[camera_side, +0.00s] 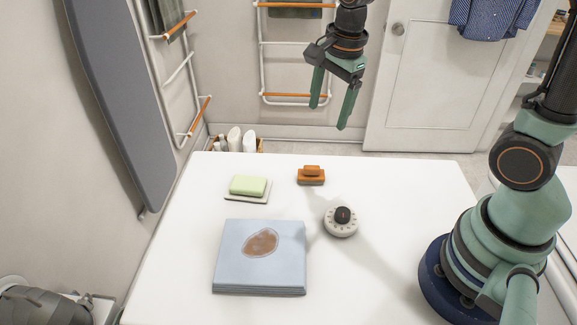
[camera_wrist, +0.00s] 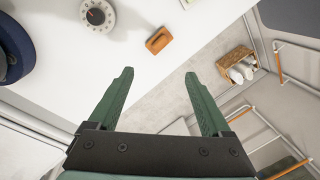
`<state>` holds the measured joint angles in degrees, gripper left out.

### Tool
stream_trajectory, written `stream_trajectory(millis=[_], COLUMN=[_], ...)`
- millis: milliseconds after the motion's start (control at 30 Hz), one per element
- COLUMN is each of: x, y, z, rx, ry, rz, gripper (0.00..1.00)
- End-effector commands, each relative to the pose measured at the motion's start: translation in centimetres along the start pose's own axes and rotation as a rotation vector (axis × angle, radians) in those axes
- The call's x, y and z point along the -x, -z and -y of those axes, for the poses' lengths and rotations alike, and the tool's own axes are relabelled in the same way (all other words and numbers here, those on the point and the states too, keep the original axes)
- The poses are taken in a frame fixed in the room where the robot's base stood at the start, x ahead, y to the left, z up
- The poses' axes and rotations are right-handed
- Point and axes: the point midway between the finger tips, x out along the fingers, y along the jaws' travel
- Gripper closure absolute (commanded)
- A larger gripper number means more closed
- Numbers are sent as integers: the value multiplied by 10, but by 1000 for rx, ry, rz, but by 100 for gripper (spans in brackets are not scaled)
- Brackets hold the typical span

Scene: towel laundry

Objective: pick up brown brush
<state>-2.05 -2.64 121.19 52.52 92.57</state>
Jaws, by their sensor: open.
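The brown brush (camera_side: 311,175) lies on the white table near its far edge, with an orange-brown handle on top and a darker base. It also shows in the wrist view (camera_wrist: 159,40), near the table edge and beyond the fingertips. My gripper (camera_side: 328,117) is open and empty, held high above the far side of the table, apart from the brush. In the wrist view its two green fingers (camera_wrist: 158,74) are spread wide with nothing between them.
On the white table (camera_side: 400,190) are a green soap bar (camera_side: 248,186) on a pale dish, a folded blue towel (camera_side: 232,262) with a brown stain, and a white round dial with a black knob (camera_side: 341,221). A basket (camera_wrist: 236,65) with white items stands beyond the table edge.

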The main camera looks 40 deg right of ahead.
Motion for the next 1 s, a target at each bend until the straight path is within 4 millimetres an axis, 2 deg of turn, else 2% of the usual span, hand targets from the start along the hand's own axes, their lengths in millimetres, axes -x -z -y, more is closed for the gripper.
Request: stream_trajectory(millis=[33, 200, 400, 567, 800, 1000], x=[-11, -39, -60, -72, -112, -130], y=[-1, -5, -7, -7, -7, -6], z=[3, 13, 17, 16, 9, 7], rx=[-103, -455, -699, -753, -752, -751], ry=[-30, -99, -140, -149, -151, -148], rz=[-2, -27, -58, -67, -68, -66], gripper=[18, 18, 18, 18, 18, 18])
